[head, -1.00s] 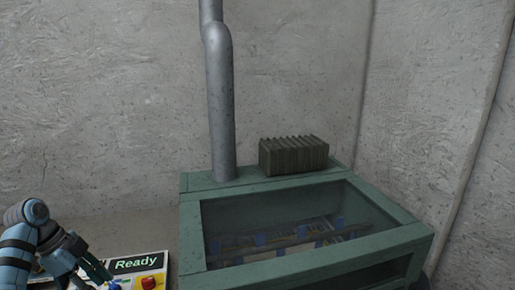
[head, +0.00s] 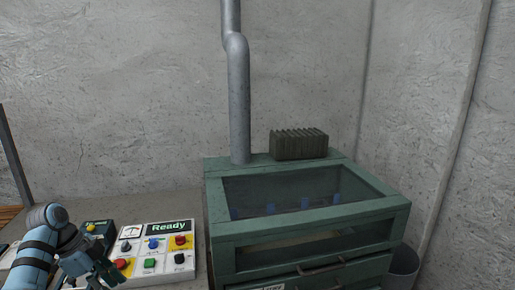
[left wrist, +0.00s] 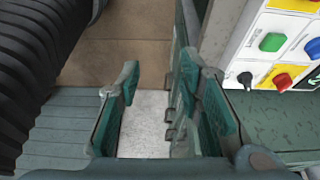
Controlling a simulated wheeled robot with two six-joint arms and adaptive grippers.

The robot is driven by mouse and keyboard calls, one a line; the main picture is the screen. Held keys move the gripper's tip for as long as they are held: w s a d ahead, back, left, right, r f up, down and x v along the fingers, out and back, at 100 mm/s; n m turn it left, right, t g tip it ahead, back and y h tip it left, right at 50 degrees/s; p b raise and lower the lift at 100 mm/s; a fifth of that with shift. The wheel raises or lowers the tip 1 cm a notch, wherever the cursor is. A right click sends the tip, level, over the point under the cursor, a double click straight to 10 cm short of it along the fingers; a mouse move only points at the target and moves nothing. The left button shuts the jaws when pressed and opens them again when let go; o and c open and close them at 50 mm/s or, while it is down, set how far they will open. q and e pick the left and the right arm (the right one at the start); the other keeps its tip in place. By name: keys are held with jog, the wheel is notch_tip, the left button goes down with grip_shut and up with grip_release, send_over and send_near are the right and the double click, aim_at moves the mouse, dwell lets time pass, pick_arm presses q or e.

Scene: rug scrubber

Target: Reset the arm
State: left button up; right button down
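My left arm comes in at the lower left of the head view. Its gripper (head: 104,272) is beside the lower left part of a white and yellow control panel (head: 131,247) with coloured buttons and a "Ready" display (head: 169,227). In the left wrist view the two green fingers (left wrist: 160,88) stand apart with nothing between them. The panel's buttons, including a green one (left wrist: 272,42) and a red one (left wrist: 283,81), are at the upper right there, apart from the fingers. My right gripper is in neither view.
A green machine (head: 222,240) with a glass window stands right of the panel, with a drawer handle below. A grey pipe (head: 240,100) rises from it and a ribbed dark block (head: 299,145) sits on top. A grey bin (head: 404,262) stands at its right. Concrete walls close the back.

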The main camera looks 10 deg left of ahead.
pick_arm(q)
jog(key=s+d+f+n+y, duration=0.1)
jog(key=s+f+n, duration=0.15)
jog(key=f, duration=0.95)
jog(key=s+f+n+y, duration=0.2)
jog(key=f+n, duration=0.2)
jog(key=f, duration=0.8)
jog(key=s+d+f+n+g+y, duration=0.1)
jog(key=s+d+f+n, duration=0.2)
jog(key=s+f, duration=0.8)
jog(key=s+d+f+n, duration=0.1)
jog(key=s+d+f, duration=0.2)
jog(key=s, duration=0.5)
jog(key=s+d+f+n, duration=0.1)
jog(key=s+d+f, duration=0.2)
jog(key=s+f, duration=0.3)
jog(key=s+d+f+n+y, duration=0.1)
jog(key=s+d+f, duration=0.3)
jog(key=s, duration=0.8)
jog(key=shift+s+f+n+t, duration=0.15)
jog(key=shift+f+n+t, duration=0.1)
jog(key=shift+n+t, duration=0.2)
jog(key=shift+d, duration=0.1)
jog(key=shift+c, duration=0.4)
